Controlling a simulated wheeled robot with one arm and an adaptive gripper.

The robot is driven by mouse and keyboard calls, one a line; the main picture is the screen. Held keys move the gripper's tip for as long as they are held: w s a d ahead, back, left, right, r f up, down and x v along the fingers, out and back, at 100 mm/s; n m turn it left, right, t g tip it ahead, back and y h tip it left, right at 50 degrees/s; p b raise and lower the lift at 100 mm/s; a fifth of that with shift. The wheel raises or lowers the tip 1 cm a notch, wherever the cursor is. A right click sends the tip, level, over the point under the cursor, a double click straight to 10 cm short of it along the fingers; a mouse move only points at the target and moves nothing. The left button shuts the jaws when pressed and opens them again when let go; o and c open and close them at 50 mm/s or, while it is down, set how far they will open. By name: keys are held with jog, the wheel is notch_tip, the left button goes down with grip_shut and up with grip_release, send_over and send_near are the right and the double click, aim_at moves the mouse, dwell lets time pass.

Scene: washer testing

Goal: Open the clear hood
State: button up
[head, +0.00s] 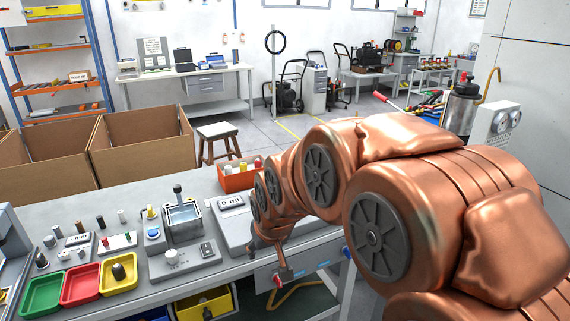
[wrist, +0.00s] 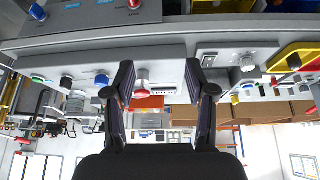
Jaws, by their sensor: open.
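A small clear-topped box (head: 183,213) with a metal frame and an upright post stands on a grey test unit on the bench in the head view. It looks like the clear hood, but I cannot tell for sure. My gripper (head: 281,270) is at the bench's front edge, to the right of that box and apart from it. In the wrist view my gripper (wrist: 159,82) has its two dark fingers spread, with nothing held between them. A red button (wrist: 142,93) on the grey panel shows beyond the fingers. I cannot make out the hood in the wrist view.
A grey unit with a display (head: 232,203) sits beside my arm, partly hidden by it. Green, red and yellow trays (head: 80,284) lie at the front left. An orange bin (head: 238,178) stands behind. Cardboard boxes (head: 145,148) are beyond the bench.

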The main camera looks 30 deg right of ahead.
jog(key=shift+w+d+r+m+t+h+b, duration=0.45)
jog(key=shift+w+d+t+h+b, duration=1.05)
jog(key=shift+w+d, duration=3.4)
jog(key=shift+w+d+r+m+t+h+b, duration=0.4)
jog(key=shift+w+d+t+b, duration=0.55)
jog(key=shift+w+d+t, duration=2.65)
jog(key=shift+w+d+r+m+t+h+b, duration=0.35)
jog(key=shift+w+d+r+t+h+b, duration=0.6)
jog(key=shift+w+d, duration=5.15)
jog(key=shift+g+y, duration=0.25)
jog(key=shift+w+a+f, duration=0.15)
jog(key=shift+w+a, duration=0.3)
jog(key=shift+w, duration=0.25)
jog(key=shift+w+a+f, duration=0.15)
jog(key=shift+w+a, duration=0.35)
jog(key=shift+w, duration=0.2)
jog(key=shift+w+a+f, duration=0.15)
jog(key=shift+w+a, duration=0.3)
jog(key=shift+w, duration=0.25)
jog(key=shift+c, duration=0.3)
grip_shut()
